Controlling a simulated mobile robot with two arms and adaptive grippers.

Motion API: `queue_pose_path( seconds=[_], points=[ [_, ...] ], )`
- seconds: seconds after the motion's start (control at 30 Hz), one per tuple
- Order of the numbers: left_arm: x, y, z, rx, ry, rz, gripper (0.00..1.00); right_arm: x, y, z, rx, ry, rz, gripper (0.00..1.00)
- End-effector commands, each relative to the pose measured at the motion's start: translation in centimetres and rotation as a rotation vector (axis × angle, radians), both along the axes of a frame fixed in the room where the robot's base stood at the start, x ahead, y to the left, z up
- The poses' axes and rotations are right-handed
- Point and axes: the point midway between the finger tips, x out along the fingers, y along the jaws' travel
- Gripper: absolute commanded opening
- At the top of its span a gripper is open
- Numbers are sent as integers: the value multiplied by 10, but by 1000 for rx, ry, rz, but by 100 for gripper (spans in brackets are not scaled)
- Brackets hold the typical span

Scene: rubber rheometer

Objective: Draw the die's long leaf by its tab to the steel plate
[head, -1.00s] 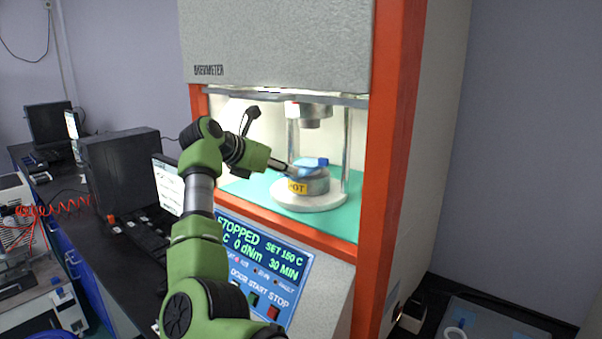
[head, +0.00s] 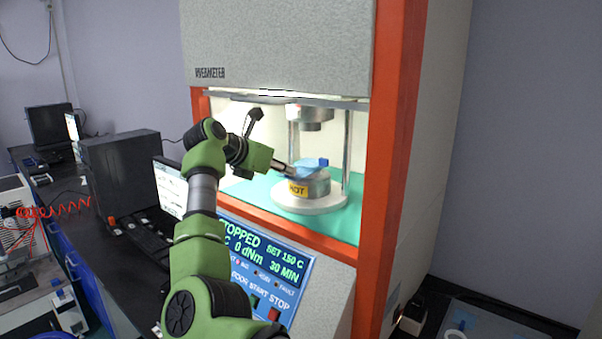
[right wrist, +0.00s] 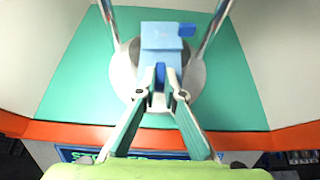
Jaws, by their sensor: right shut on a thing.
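The die (head: 318,188), a grey cylinder with a yellow HOT label, stands on a round white base inside the rheometer. A light blue leaf (head: 308,168) lies over its top; it also shows in the right wrist view (right wrist: 161,38). My right gripper (head: 292,171) is shut on a blue tab at the leaf's near end, seen between the fingertips in the right wrist view (right wrist: 159,76). A second darker blue tab (right wrist: 186,29) sticks up at the right. Whether the leaf touches the die is unclear. I cannot identify the steel plate for certain. My left gripper is not in view.
Orange frame posts (head: 391,150) and steel columns (head: 347,150) flank the chamber opening, with an upper die (head: 317,113) overhead. A teal mat (head: 250,190) covers its floor. A grey panel (head: 500,326) is cut off at bottom right. Computers (head: 122,170) stand on the left bench.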

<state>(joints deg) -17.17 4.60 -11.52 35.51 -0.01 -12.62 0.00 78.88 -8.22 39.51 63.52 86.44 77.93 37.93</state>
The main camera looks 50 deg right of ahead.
Motion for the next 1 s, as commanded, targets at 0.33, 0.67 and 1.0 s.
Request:
queue_pose_path(
  seconds=[0.33,0.67,1.0],
  points=[
    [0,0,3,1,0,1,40,0,0,5,-1,-1,1,0],
    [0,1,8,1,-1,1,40,0,0,6,21,2,1,0],
    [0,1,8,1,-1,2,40,0,0,5,24,3,0,0]
  ],
)
